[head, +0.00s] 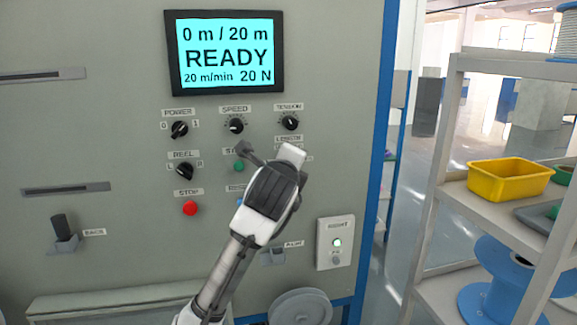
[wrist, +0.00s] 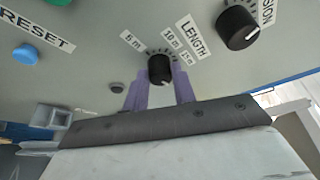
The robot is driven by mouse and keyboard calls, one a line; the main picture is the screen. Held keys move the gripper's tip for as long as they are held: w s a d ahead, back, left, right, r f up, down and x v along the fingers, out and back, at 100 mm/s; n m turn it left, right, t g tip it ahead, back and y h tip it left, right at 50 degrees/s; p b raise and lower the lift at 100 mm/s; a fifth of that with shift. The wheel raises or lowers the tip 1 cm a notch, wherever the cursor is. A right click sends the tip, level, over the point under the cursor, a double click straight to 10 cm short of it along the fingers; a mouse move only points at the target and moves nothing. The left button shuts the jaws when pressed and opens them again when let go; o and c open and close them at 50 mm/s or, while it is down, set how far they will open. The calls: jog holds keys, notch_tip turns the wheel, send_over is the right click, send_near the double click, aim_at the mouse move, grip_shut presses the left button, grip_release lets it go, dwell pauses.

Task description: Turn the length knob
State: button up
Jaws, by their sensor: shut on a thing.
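The black length knob (wrist: 160,67) shows in the wrist view, with the LENGTH label (wrist: 194,37) and metre marks around it. My gripper (wrist: 159,80) has its two purple fingers on either side of the knob and is shut on it. In the head view my gripper (head: 272,188) covers the knob, and only part of its LENGTH label (head: 288,139) shows. The screen (head: 225,54) reads 0 m / 20 m, READY, 20 m/min and 20 N.
The tension knob (head: 290,122) is close above, and the speed knob (head: 236,125) is up to the left. The green start button (head: 239,167) is just left of my gripper, and the red stop button (head: 190,208) is farther left. A shelf (head: 440,190) stands at the right.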

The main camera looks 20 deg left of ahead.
jog(key=shift+m, duration=0.4)
jog(key=o, duration=1)
jog(key=b+v, duration=0.1)
jog(key=v, duration=0.3)
jog(key=b+v, duration=0.1)
jog(key=v, duration=0.4)
jog(key=b+v, duration=0.2)
jog(key=v, duration=0.2)
jog(key=shift+s+d+r, duration=0.25)
jog(key=shift+s+r, duration=0.05)
jog(key=shift+r, duration=0.05)
